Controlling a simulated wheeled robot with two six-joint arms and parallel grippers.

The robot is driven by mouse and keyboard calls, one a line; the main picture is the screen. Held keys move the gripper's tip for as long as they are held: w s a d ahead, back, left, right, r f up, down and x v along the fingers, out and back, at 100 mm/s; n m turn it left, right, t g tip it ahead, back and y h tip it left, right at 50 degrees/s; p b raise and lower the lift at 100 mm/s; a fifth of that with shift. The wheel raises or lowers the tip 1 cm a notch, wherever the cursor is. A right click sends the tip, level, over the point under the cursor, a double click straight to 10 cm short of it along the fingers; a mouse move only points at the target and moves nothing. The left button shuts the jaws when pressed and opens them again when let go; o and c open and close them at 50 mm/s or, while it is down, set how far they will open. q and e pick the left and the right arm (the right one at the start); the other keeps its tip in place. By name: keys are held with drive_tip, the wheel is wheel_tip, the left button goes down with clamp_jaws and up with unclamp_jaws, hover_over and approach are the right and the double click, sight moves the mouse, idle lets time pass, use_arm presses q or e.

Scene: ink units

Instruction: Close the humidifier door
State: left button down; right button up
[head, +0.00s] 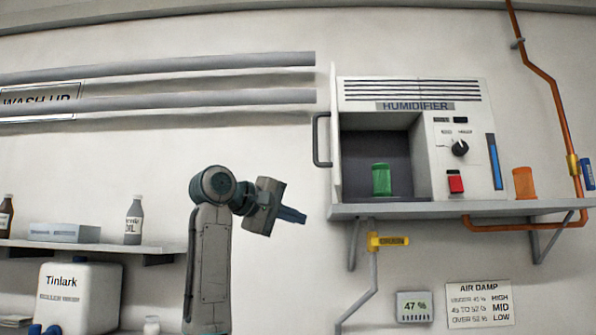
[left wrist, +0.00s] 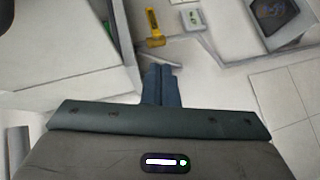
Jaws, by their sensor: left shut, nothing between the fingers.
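The humidifier (head: 411,140) is a pale box on a wall shelf. Its door (head: 336,140) stands open, seen nearly edge-on at the left side of the dark opening. The door's dark handle (head: 317,140) sticks out to the left. A green canister (head: 381,180) stands inside the opening. My left gripper (head: 298,216) is shut and empty, below and left of the handle and apart from it. Its closed fingers also show in the left wrist view (left wrist: 161,84). My right gripper is not in view.
The shelf (head: 450,209) juts out under the humidifier, with an orange canister (head: 523,183) at its right. A yellow valve (head: 388,241) sits on a pipe below. A left shelf (head: 90,247) holds bottles. Grey pipes (head: 200,64) cross the wall above my arm.

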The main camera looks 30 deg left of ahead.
use_arm(q)
drive_tip(key=s+a+r+n+t+h, duration=0.15)
drive_tip(key=s+a+r, duration=0.25)
drive_tip(key=s+r, duration=1)
drive_tip(key=w+d+r+p, duration=0.1)
drive_tip(key=w+d+p, duration=0.5)
drive_tip(key=w+d, duration=0.2)
drive_tip(key=shift+w+r+h+p, duration=0.15)
drive_tip(key=shift+w+h+p, duration=0.2)
drive_tip(key=shift+w, duration=0.25)
drive_tip(key=shift+w, duration=0.1)
